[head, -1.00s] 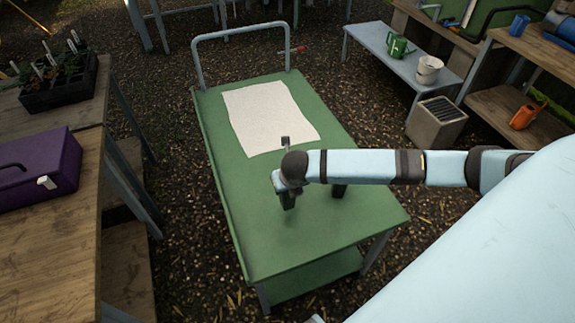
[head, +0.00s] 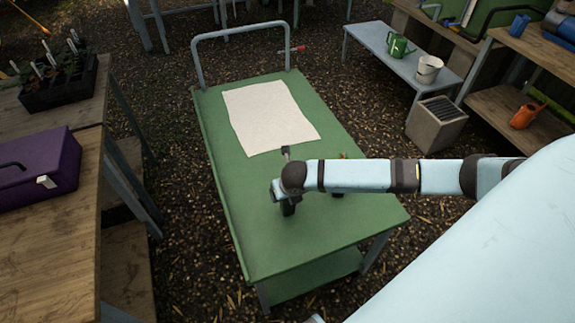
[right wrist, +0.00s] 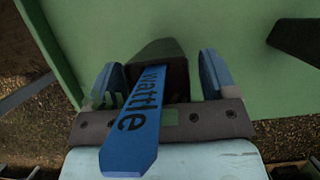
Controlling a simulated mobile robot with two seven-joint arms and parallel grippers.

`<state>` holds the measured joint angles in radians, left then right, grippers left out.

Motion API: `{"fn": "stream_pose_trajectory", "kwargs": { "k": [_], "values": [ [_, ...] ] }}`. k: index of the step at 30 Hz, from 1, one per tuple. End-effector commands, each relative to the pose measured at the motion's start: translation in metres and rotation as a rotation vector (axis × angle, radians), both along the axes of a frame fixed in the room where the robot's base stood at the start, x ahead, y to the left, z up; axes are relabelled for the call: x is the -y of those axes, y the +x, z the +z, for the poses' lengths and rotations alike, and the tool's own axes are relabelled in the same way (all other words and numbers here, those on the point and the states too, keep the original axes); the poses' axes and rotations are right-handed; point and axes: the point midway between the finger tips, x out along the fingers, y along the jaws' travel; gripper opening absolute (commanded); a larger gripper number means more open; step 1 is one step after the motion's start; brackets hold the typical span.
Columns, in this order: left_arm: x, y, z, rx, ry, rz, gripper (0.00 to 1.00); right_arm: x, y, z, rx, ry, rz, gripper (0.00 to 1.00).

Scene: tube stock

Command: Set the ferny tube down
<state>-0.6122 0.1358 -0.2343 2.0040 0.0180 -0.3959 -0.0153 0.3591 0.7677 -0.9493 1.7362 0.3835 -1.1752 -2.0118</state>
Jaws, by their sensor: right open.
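My right gripper (right wrist: 161,82) is open in the right wrist view. Its two blue fingers stand on either side of a dark square tube (right wrist: 167,68), with a gap visible on each side. A blue tag (right wrist: 143,115) reading "wattle" sticks out of the tube toward the camera. I cannot tell exactly where the tube's base meets the top. My left gripper is out of view.
A white sheet (head: 268,117) lies on the cart's far half. A small brownish tip (head: 343,156) and a dark shape (head: 338,194) show around my forearm, mostly hidden. A wooden bench with a purple toolbox (head: 40,170) stands left. The cart's front left is clear.

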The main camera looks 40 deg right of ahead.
Motion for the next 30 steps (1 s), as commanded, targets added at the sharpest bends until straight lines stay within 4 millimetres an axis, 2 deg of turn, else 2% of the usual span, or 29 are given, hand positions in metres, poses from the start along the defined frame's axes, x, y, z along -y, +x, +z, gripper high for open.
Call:
{"fn": "stream_pose_trajectory", "kwargs": {
  "k": [5, 15, 21, 23, 26, 29, 30],
  "values": [
    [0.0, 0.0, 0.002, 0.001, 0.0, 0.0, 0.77, -0.001, -0.005, 0.017, 0.001, -0.001, 0.001, 0.78],
    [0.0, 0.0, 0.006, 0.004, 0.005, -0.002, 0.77, -0.008, -0.032, 0.084, 0.003, 0.001, 0.002, 0.78],
    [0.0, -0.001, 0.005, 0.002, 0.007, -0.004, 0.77, -0.011, -0.042, 0.107, 0.001, 0.0, 0.001, 0.78],
    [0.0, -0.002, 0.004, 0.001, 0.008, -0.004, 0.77, -0.012, -0.044, 0.11, 0.001, 0.005, -0.002, 0.78],
    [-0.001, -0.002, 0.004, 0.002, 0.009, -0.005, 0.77, -0.025, -0.048, 0.106, 0.013, 0.065, -0.044, 0.78],
    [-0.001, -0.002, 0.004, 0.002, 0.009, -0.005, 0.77, -0.058, -0.056, 0.092, 0.039, 0.234, -0.174, 0.78],
    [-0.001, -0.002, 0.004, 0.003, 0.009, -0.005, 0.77, -0.075, -0.06, 0.086, 0.05, 0.332, -0.256, 0.78]
  ]
}}
